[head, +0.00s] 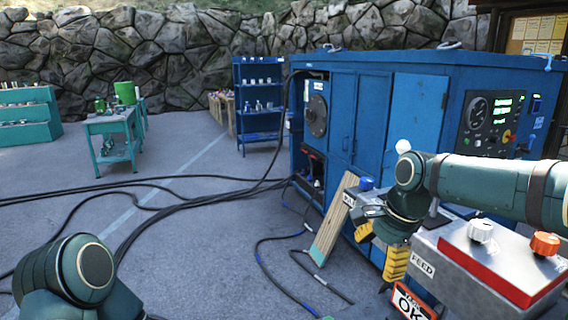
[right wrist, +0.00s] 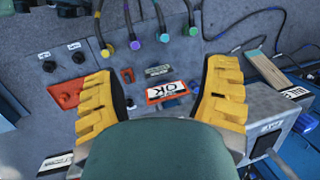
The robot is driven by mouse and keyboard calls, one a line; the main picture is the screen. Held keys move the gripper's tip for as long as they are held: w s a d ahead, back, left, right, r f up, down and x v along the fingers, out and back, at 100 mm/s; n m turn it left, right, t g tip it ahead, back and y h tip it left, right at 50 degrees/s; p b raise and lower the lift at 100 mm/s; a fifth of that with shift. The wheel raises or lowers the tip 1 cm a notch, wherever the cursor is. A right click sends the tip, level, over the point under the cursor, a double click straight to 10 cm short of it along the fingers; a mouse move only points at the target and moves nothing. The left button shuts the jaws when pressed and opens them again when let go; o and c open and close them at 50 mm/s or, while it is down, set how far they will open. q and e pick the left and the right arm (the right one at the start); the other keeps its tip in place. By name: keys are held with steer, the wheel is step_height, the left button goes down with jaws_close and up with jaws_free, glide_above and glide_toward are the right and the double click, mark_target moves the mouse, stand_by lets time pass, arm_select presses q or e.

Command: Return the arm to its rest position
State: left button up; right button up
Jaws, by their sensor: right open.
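My right arm comes in from the right in the head view, and its right gripper (head: 380,248) points downward with two yellow fingers spread apart. In the right wrist view the right gripper (right wrist: 160,85) is open, with nothing between its fingers. Below it is a grey panel (right wrist: 205,20) with several coloured cable plugs, knobs and an orange-framed "OK" plate (right wrist: 168,91). The same OK plate (head: 410,303) shows at the bottom of the head view. A rounded green part of my left arm shows at the lower left; my left gripper is out of view.
A grey box (head: 460,262) marked FEED, with a red panel and knobs, stands right beside the right gripper. A wooden board (head: 333,220) leans near the blue cabinet (head: 370,120). Black cables (head: 190,200) cross the floor. A green table (head: 112,125) and blue shelf (head: 260,92) stand farther back.

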steer(key=s+a+f+n+y, duration=0.1)
steer(key=a+f+n, duration=0.2)
steer(key=f, duration=0.9)
steer(key=s+a+f+n, duration=0.1)
steer(key=a+f+n, duration=0.2)
steer(key=f, duration=0.9)
steer(key=s+a+f+n+b, duration=0.1)
steer(key=s+f+n, duration=0.5)
steer(key=s+f, duration=0.9)
step_height(320, 180, down, 2)
steer(key=shift+a, duration=0.6)
